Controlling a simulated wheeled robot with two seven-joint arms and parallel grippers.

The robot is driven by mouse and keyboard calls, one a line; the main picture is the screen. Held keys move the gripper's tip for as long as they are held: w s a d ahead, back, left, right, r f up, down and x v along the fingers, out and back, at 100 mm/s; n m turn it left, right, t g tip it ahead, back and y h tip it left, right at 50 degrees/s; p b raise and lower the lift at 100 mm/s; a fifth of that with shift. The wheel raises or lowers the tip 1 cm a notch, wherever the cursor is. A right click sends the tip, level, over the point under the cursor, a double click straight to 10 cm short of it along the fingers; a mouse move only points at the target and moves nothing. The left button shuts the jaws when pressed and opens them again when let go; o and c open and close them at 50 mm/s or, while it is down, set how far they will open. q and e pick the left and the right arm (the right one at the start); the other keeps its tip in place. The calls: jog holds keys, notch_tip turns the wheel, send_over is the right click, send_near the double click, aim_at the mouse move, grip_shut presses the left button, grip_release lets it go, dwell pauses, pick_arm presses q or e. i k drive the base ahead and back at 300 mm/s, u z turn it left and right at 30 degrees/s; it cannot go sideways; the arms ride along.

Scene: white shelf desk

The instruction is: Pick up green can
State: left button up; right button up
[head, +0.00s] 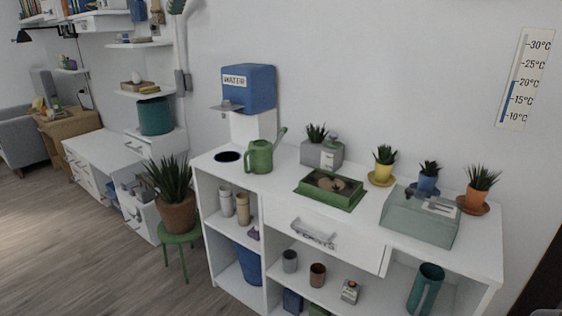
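A green watering can (260,158) stands upright on the left part of the white shelf desk's top (283,178). Its long spout points up and to the right, and its handle is on the left side. A tall teal-green vessel (425,290) stands in the lower right compartment, partly cut by the bottom of the picture. Neither of my grippers shows in the head view.
A round dark hole (228,156) lies left of the can. A blue water dispenser (252,88) stands behind it. A grey planter (321,154), a green tray (332,190), a glass box (420,217) and small potted plants stand to the right. A potted plant (175,210) stands on a green stool.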

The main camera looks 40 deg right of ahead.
aim_at(260, 152)
jog(key=z, duration=1.65)
